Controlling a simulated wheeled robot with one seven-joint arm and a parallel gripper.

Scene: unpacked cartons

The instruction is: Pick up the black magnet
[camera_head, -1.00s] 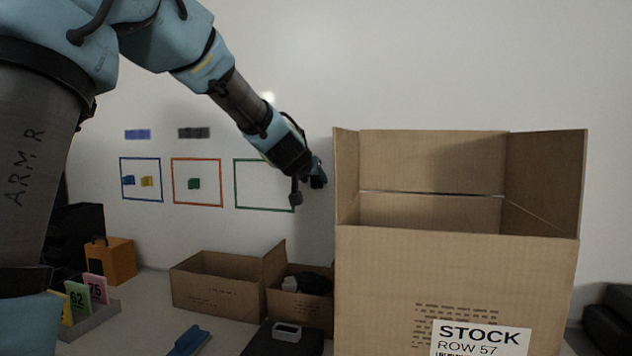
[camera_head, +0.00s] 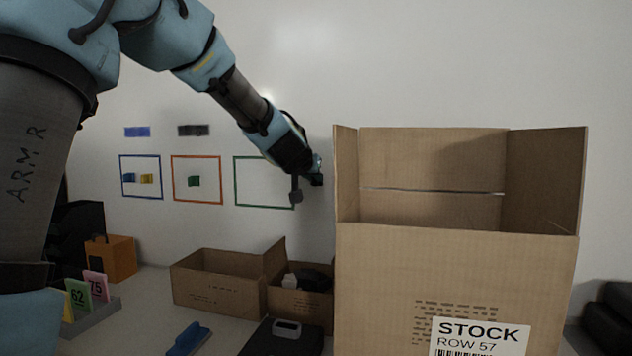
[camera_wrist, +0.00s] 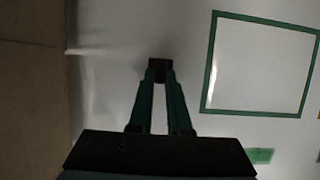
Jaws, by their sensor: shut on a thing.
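The black magnet (camera_wrist: 160,70) shows in the wrist view as a small dark block between my fingertips. My gripper (camera_wrist: 159,76) is shut on it, with its two green fingers drawn together at the tips. In the head view my gripper (camera_head: 317,172) is at the white wall, just left of the tall carton. It is to the right of the green outlined frame (camera_head: 235,182). The magnet is hard to make out there against the dark gripper. I cannot tell whether it touches the wall.
The tall open carton (camera_head: 455,275) stands close to the right of my gripper. Blue (camera_head: 128,178), yellow (camera_head: 146,179) and green (camera_head: 194,181) magnets are on the wall at left. A smaller open carton (camera_head: 215,292) stands below. The wall above the carton is clear.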

